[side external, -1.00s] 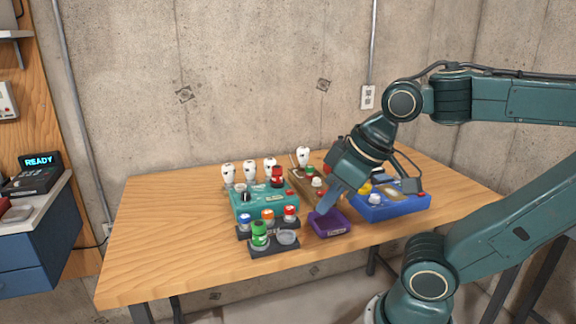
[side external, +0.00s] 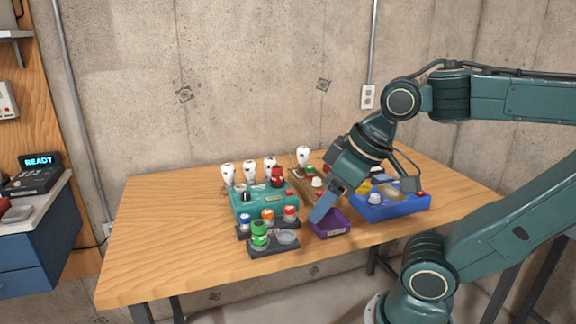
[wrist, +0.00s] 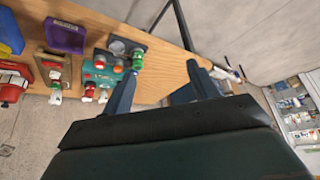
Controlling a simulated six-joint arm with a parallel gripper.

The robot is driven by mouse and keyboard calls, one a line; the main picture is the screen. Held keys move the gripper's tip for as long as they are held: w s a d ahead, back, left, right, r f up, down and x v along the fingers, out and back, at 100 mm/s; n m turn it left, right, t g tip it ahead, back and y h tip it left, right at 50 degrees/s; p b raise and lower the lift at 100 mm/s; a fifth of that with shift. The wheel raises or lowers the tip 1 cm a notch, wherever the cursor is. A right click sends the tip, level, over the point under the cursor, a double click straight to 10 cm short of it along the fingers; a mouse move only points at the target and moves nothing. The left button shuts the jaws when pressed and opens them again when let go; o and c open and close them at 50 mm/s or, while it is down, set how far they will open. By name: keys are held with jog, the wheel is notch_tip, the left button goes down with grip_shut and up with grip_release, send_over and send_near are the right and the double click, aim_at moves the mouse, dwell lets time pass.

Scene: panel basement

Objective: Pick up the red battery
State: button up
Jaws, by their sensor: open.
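A green battery (side external: 259,234) and an empty round holder (side external: 286,238) sit in front. A teal box (side external: 262,203) with a red part stands behind. The purple tray (side external: 331,229) and blue tray (side external: 398,211) are right. Table at left is clear.

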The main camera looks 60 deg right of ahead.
jog(key=w+d+r+m+g, duration=0.1)
jog(key=w+d+r+m, duration=0.4)
jog(key=w, duration=0.5)
jog(key=m+g, duration=0.5)
jog(key=m, duration=0.5)
send_over(277, 167)
notch_tip(277, 167, down, 7)
jog(key=shift+r, duration=0.15)
jog(key=shift+f, duration=4.3)
jog(key=shift+f, duration=0.1)
